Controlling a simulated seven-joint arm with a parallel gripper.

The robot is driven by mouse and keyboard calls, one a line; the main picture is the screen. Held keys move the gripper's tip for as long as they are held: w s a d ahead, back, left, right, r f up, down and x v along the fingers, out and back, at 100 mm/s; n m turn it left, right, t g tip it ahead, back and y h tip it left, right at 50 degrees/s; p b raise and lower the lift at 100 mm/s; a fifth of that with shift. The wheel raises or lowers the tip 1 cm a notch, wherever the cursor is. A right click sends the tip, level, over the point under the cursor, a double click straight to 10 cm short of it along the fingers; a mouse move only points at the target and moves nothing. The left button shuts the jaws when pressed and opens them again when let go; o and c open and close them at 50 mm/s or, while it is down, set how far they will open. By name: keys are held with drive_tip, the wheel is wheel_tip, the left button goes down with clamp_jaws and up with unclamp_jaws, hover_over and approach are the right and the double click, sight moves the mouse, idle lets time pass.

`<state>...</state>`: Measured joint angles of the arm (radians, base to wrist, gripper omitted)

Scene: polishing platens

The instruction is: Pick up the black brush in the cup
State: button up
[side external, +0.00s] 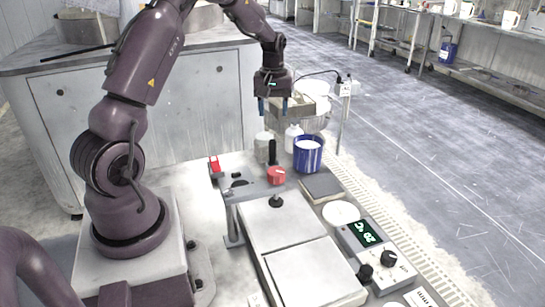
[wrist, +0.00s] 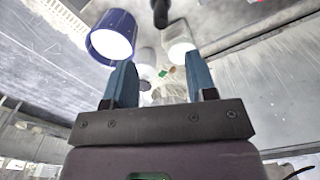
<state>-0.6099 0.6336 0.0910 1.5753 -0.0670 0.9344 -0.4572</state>
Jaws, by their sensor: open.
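My gripper (side external: 272,106) is open and empty, pointing down above the back of the bench. Its two blue fingers (wrist: 160,68) stand wide apart in the wrist view. A blue cup (side external: 307,158) with a white inside stands below and to the right of it; it also shows at the upper left of the wrist view (wrist: 112,38). No brush is clearly visible in this cup. A dark upright handle (side external: 272,153) stands left of the cup, just behind a red knob (side external: 276,176). A dark rod end (wrist: 160,13) at the wrist view's top may be the same handle.
White containers (side external: 293,137) stand close behind the blue cup. A dark flat block (side external: 322,187), a white disc (side external: 341,213) and a box with a green display (side external: 368,233) lie in front. Pale covered plates (side external: 285,225) fill the bench middle.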

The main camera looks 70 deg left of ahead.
sight(272, 140)
wheel_tip(272, 140, down, 12)
drive_tip(key=shift+s+f, duration=0.1)
drive_tip(key=shift+f, duration=0.15)
idle(0.3)
clamp_jaws()
